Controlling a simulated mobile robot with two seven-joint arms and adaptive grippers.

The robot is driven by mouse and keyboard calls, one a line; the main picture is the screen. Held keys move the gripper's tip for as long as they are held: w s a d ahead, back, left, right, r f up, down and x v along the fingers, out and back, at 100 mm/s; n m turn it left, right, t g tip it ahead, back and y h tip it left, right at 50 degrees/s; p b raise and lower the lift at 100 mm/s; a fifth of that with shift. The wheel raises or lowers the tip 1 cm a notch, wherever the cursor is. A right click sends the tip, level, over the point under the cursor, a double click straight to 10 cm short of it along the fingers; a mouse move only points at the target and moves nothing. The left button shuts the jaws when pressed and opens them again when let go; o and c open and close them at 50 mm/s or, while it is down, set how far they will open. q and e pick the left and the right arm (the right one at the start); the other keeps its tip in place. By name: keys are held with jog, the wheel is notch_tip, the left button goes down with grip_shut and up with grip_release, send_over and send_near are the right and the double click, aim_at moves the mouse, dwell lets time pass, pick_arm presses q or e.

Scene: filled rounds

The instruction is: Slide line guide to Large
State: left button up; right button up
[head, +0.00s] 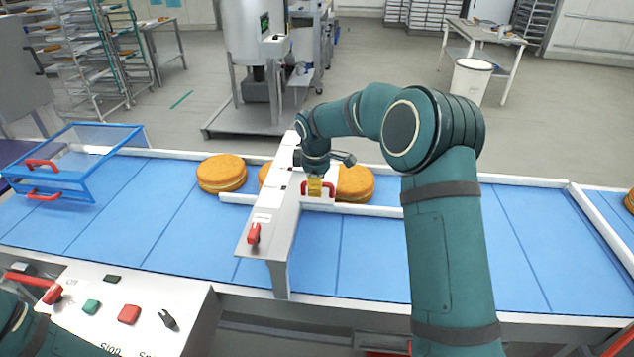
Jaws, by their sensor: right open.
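The line guide is a white rail (380,210) along the blue belt, with a red handle (329,187) near the bridge over the belt. My right gripper (316,188) points down at this handle, with its yellow part beside or over the red. It is open, and I cannot tell whether it touches the handle. A white bridge (268,215) with small labels crosses the belt just left of the gripper; the labels are too small to read. My left arm shows only at the bottom left corner, and its gripper is not in view.
Round filled cakes (221,172) sit on the belt behind the rail, some partly hidden by the bridge and gripper. A red knob (254,234) is on the bridge's near end. A control panel (150,305) with buttons and a blue-framed clear guard (80,160) stand left.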

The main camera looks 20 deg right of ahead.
notch_tip(320, 180, up, 12)
jog(key=s+a, duration=0.1)
jog(key=s, duration=0.1)
jog(key=shift+f, duration=0.15)
jog(key=shift+a, duration=0.1)
dwell(0.4)
